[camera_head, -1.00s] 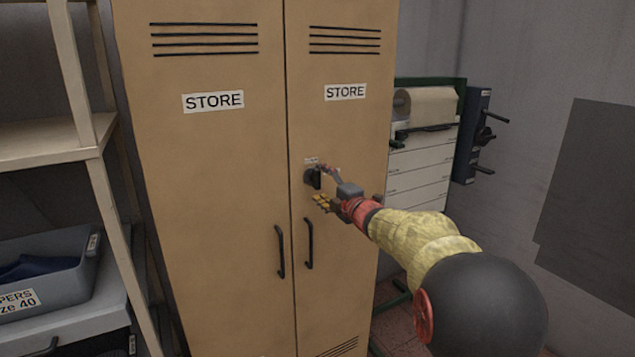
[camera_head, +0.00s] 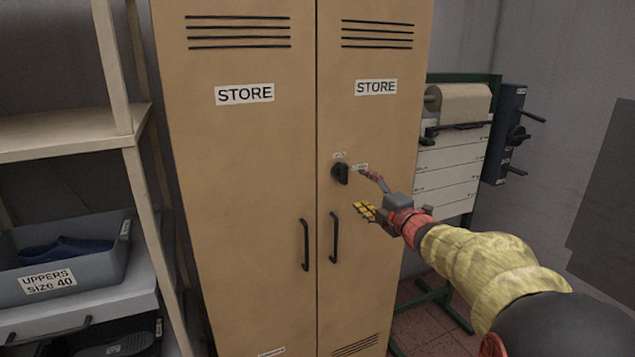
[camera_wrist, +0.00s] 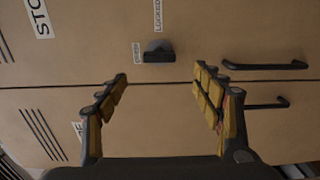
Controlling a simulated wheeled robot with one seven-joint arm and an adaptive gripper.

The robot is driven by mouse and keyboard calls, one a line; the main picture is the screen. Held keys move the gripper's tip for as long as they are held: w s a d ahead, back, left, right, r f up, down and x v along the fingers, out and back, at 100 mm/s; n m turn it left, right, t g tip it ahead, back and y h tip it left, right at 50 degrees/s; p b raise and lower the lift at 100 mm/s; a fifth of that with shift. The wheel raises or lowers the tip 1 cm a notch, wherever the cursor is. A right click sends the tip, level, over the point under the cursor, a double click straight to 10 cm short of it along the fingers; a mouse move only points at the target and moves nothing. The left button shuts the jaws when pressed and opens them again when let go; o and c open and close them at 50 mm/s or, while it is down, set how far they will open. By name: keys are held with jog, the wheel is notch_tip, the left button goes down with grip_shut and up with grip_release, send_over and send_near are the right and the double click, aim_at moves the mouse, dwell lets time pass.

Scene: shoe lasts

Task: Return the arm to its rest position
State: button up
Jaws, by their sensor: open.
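My gripper (camera_head: 368,194) is open and empty in front of the right door of a tan store locker (camera_head: 250,165). A black turn knob (camera_head: 341,174) on that door is just left of my gripper in the head view, apart from it. In the wrist view the knob (camera_wrist: 158,55) lies beyond the gap between my two yellow-padded fingers (camera_wrist: 160,88), near small labels, one reading LOCKED. My arm reaches in from the lower right. Both locker doors look shut.
Two black door handles (camera_head: 305,245) sit below the knob. A shelf rack (camera_head: 125,128) with a grey bin (camera_head: 100,266) labelled UPPERS size 40 stands at the left. A green-framed roll stand (camera_head: 463,105) is at the right, beside the wall.

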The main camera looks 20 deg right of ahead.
jog(key=s+d+f+m+g+h, duration=0.5)
jog(key=s+d+f+m+h, duration=0.1)
jog(key=d+f+m, duration=0.4)
jog(key=s+a+f+m+g, duration=0.3)
jog(key=s+f+m+g, duration=0.15)
jog(key=s, duration=0.35)
jog(key=s+a+f+m+g+y+p, duration=0.1)
jog(key=s+a+m+g+y+p, duration=0.35)
jog(key=s+a, duration=1.55)
jog(key=s+a+r+t+p, duration=0.1)
jog(key=s+a+r, duration=0.4)
jog(key=a, duration=0.5)
jog(key=shift+s+a+r+t+y+p, duration=0.3)
jog(key=shift+s+r+y+p, duration=0.1)
jog(key=shift+r+y, duration=0.1)
